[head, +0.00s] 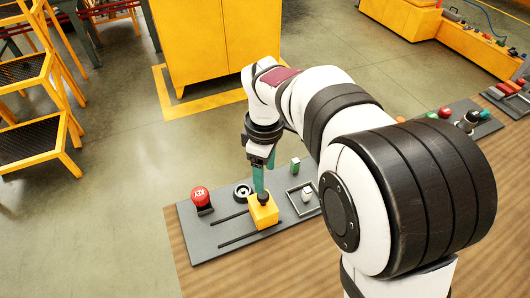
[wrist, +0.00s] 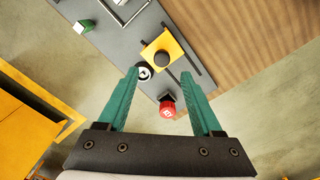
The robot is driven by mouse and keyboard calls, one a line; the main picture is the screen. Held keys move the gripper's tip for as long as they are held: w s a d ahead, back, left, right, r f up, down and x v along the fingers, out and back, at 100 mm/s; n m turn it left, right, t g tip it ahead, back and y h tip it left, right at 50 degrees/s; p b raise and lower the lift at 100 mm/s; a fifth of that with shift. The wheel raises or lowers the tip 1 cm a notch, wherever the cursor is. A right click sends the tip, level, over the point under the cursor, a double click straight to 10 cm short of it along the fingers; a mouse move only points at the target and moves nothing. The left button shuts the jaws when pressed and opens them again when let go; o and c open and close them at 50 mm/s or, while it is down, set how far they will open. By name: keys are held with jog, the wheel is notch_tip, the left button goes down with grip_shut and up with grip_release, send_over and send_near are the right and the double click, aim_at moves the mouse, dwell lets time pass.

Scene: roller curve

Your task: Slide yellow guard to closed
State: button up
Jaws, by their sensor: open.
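The yellow guard (head: 262,215) is a block with a black knob (head: 263,198) on top. It sits across two dark parallel slots in the grey panel (head: 195,247), toward their right part in the head view. In the wrist view the guard (wrist: 152,51) and its knob (wrist: 168,58) lie beyond my fingertips. My gripper (head: 261,188) points down close above the knob, with green fingers. In the wrist view my gripper (wrist: 162,75) is open, its fingers wide apart with nothing held. Whether a fingertip touches the knob I cannot tell.
A red button (head: 201,197) and a round black dial (head: 242,191) stand left of and behind the guard. A green block (head: 295,165) and a square frame (head: 301,205) are to its right. My arm hides part of the panel. The slots left of the guard are clear.

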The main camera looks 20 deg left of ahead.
notch_tip(320, 180, up, 8)
jog(key=shift+f, duration=0.15)
jog(key=s+d+m+y, duration=0.1)
jog(key=s+d+m, duration=0.3)
jog(key=d+m, duration=0.3)
jog(key=s+d+m, duration=0.5)
jog(key=d, duration=0.3)
jog(key=s+d+f+m, duration=0.2)
jog(key=s+d+m, duration=0.1)
jog(key=s+m, duration=0.2)
jog(key=s+d+f+m, duration=0.2)
jog(key=s+d+m, duration=0.1)
jog(key=s+m, duration=0.3)
jog(key=shift+f+m+y, duration=0.3)
jog(key=shift+f+y, duration=0.1)
